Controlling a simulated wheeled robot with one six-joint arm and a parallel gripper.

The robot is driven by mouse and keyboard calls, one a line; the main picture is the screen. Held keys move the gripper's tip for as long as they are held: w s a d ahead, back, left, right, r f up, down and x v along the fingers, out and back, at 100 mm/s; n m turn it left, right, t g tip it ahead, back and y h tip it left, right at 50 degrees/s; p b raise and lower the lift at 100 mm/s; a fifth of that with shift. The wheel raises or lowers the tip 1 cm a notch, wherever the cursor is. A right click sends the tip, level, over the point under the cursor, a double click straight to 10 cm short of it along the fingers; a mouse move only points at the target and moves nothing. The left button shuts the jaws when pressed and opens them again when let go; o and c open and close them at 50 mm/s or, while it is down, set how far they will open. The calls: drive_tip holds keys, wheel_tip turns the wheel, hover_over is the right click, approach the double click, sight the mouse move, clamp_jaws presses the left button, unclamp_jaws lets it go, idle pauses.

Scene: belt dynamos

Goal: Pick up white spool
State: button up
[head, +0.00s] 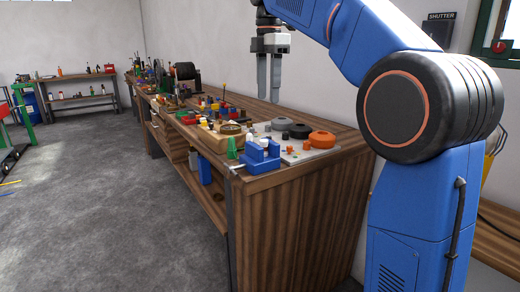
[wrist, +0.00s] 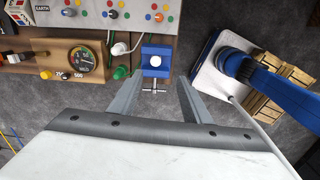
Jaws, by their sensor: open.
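A small white round piece, which looks like the white spool (head: 264,142), sits on top of a blue vise-like block (head: 262,156) at the near corner of the workbench. In the wrist view the white spool (wrist: 155,61) shows from above, on the blue block (wrist: 150,74) with a metal screw bar at its near side. My gripper (head: 269,92) points down, open and empty, well above the bench. In the wrist view its two fingers (wrist: 160,84) stand apart, with the blue block just beyond their tips. The spool's lower part is hidden.
A green spool-like piece (wrist: 121,72) stands left of the blue block, by a wooden board with a dial (wrist: 82,60). A pale panel (head: 310,152) with grey, black and orange discs lies behind the block. Tools crowd the bench farther back; the floor (head: 90,210) is clear.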

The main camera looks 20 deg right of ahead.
sight(264, 140)
drive_tip(key=shift+n, duration=0.4)
drive_tip(key=f, duration=1.1)
drive_tip(key=w+f, duration=0.1)
drive_tip(key=f, duration=0.5)
drive_tip(key=shift+a, duration=0.4)
drive_tip(key=shift+c, duration=0.4)
drive_tip(key=shift+r, duration=0.1)
clamp_jaws()
